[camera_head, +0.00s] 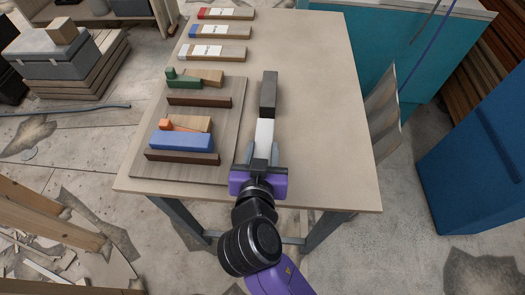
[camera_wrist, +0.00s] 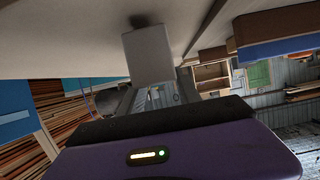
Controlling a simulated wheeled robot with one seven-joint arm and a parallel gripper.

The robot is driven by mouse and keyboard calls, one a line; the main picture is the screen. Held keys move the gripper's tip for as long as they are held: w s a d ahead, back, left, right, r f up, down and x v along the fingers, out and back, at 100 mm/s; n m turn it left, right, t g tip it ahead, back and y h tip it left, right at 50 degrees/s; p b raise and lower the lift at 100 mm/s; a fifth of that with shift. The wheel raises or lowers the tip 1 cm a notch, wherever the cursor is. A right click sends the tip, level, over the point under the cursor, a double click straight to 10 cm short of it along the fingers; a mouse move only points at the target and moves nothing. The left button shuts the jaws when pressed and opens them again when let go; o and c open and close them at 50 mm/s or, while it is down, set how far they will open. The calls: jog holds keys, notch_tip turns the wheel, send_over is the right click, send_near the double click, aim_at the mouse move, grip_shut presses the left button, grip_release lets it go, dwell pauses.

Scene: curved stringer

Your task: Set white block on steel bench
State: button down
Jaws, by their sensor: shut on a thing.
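My gripper (camera_head: 262,151) is over the near right part of the bench (camera_head: 325,75), which has a beige top and dark metal legs. Its jaws are shut on the white block (camera_head: 264,131), which points away from me. The white block and my gripper (camera_wrist: 150,97) also show in the wrist view, the block (camera_wrist: 148,54) standing out beyond the fingers. A dark grey block (camera_head: 268,94) lies just beyond the white block's far end. I cannot tell whether these two touch, or whether the white block touches the bench top.
Left of my gripper, a wooden board (camera_head: 215,125) carries a blue block (camera_head: 182,141), a green piece (camera_head: 182,80), an orange piece and brown strips. Several labelled bars (camera_head: 222,30) lie at the back. The right side of the bench top is clear. A blue cabinet (camera_head: 480,140) stands at right.

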jog(key=shift+f, duration=0.55)
jog(key=shift+f, duration=0.2)
jog(key=c, duration=0.8)
grip_release()
jog(key=shift+c, duration=0.2)
jog(key=shift+r, duration=0.2)
jog(key=b+v, duration=0.1)
jog(key=v, duration=1.1)
jog(key=shift+b, duration=0.35)
